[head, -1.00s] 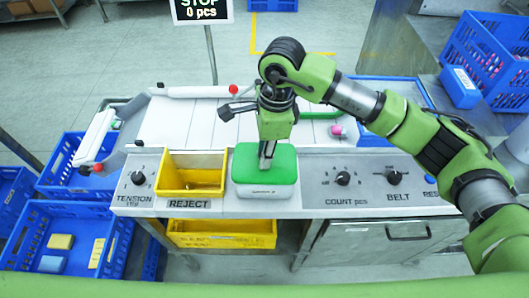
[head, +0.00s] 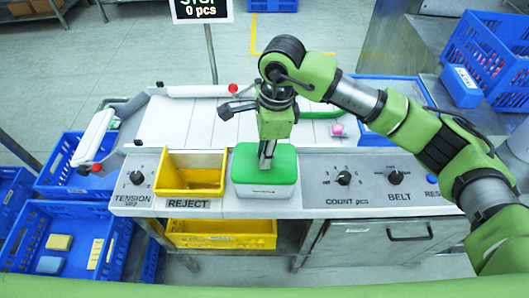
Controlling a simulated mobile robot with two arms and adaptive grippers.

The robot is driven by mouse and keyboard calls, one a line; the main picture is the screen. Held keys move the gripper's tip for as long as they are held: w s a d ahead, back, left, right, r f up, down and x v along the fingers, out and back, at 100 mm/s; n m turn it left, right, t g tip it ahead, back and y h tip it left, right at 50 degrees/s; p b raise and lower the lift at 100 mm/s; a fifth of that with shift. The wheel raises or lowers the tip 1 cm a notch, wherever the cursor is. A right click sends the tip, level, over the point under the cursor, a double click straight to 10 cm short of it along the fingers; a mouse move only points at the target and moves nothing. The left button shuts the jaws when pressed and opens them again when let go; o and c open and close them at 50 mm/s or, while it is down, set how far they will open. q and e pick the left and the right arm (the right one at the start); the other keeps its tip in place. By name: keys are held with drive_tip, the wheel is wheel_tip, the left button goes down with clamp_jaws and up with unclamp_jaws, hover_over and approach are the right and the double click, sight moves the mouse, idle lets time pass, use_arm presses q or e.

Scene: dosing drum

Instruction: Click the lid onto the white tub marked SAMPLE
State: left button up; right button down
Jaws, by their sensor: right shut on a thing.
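A white tub (head: 265,191) stands on the front panel of the machine, between the yellow reject bin and the count knob. A green lid (head: 283,164) lies over its top; I cannot tell whether its rim is fully snapped down. The marking on the tub's front is too small to read. My right gripper (head: 267,163) reaches down from above, its fingers shut and their tips at the middle of the lid. My arm hides part of the lid's back edge. My left gripper is not in view.
A yellow bin (head: 191,191) marked REJECT stands just left of the tub. Knobs (head: 344,178) sit on the panel to the right. A white belt (head: 183,123) lies behind, with a pink item (head: 338,130) near its right end. Blue crates (head: 56,245) stand at lower left.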

idle(0.4)
drive_tip(key=c, duration=1.3)
unclamp_jaws()
drive_tip(key=shift+r, duration=0.15)
drive_tip(key=shift+r+p, duration=1.15)
drive_tip(key=shift+r, duration=2.2)
clamp_jaws()
drive_tip(key=shift+f, duration=0.15)
